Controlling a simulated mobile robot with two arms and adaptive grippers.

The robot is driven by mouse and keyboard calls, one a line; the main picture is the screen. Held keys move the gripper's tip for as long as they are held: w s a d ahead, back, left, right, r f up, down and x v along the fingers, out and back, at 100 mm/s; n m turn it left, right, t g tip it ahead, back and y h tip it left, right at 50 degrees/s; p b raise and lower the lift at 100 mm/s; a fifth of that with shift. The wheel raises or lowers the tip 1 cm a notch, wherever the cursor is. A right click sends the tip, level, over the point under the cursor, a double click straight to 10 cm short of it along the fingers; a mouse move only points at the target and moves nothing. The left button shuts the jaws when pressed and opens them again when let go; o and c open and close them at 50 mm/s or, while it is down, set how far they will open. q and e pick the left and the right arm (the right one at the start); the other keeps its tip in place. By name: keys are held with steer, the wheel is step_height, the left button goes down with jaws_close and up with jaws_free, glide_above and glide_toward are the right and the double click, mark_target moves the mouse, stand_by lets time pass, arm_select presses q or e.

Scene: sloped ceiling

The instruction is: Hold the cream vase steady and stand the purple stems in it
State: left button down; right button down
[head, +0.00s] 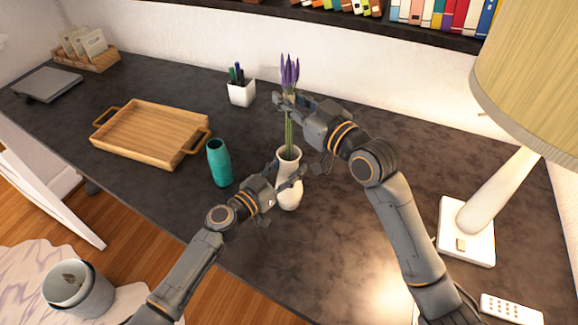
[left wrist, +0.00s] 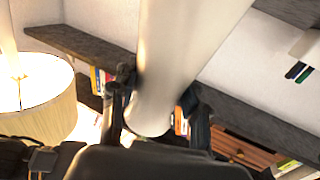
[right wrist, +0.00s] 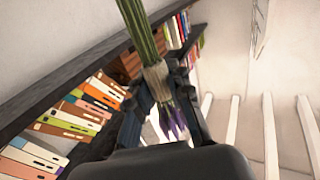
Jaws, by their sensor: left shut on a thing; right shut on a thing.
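The cream vase (head: 289,194) stands upright on the dark desk in the head view. My left gripper (head: 289,178) is shut on its middle, and the vase also fills the centre of the left wrist view (left wrist: 180,60). The purple stems (head: 289,72) stand upright above the vase, their green lower ends at or inside its mouth; how deep they reach is hard to tell. My right gripper (head: 287,100) is shut on the stems just below the purple flowers. In the right wrist view the stems (right wrist: 140,30) pass between the fingers, with a pale band around them.
A teal vase (head: 219,163) stands just left of my left gripper. A wooden tray (head: 150,132) lies further left. A white pen cup (head: 241,93) stands behind. A lamp (head: 466,240) is at the right. Bare desk lies between the lamp and my right arm.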

steer(key=shift+f, duration=0.35)
steer(key=c, duration=1.1)
jaws_free()
steer(key=shift+c, duration=0.2)
steer(key=v, duration=1.2)
arm_select(q)
steer(key=c, duration=0.6)
jaws_free()
